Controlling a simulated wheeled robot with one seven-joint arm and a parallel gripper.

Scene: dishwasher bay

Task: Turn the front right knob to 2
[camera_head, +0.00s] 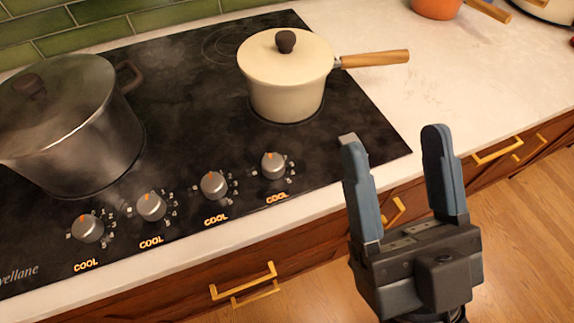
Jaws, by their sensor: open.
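A black cooktop (183,120) carries a row of several silver knobs along its front edge, each with an orange mark and small numbers around it. The rightmost knob (273,165) has its orange mark toward the top, and a lit "COOL" label shows below it. The knob to its left (213,185) also has "COOL" below it. I cannot tell which knob is the front right one. My gripper (393,137) is open and empty, to the right of the rightmost knob and apart from it. Its two blue-grey fingers point up in the picture.
A cream pot (287,85) with a lid and wooden handle stands behind the rightmost knob. A large steel pot (75,130) stands at the left. White counter (400,90) lies to the right. Drawers with brass handles (243,284) run below the counter edge.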

